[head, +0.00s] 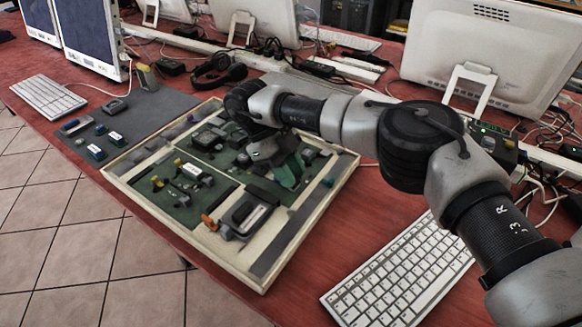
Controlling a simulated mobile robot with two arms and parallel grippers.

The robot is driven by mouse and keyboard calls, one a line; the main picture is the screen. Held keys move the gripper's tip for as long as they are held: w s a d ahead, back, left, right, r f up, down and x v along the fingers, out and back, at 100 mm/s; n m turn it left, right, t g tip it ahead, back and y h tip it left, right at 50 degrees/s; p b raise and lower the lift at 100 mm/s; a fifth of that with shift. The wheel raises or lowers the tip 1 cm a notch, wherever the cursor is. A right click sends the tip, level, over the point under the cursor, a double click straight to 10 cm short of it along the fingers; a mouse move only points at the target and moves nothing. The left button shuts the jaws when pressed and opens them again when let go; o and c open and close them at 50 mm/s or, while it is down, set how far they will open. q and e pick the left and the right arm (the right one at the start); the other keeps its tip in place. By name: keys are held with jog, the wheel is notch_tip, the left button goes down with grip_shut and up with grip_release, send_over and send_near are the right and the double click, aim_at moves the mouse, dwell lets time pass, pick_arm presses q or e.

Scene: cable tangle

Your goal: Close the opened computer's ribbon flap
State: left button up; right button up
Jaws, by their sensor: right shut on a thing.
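The opened computer (111,177) lies flat on the red table as a shallow beige case with green circuit boards and dark parts inside. My right gripper (284,170) reaches down into its back right area from the right. It is shut on a small green flap-like piece (291,171) that stands tilted above the board. I cannot tell for sure whether this is the ribbon flap, as the wrist and fingers hide much of it. My left gripper is out of view.
A white keyboard (402,274) lies right of the case, below my right arm. A grey mat (163,104) with small parts lies at the left. Monitors (487,50), headphones (218,71) and loose cables crowd the back. The tiled floor is at lower left.

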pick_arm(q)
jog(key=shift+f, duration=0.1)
pick_arm(e)
jog(key=shift+r, duration=0.1)
jog(key=o, duration=0.8)
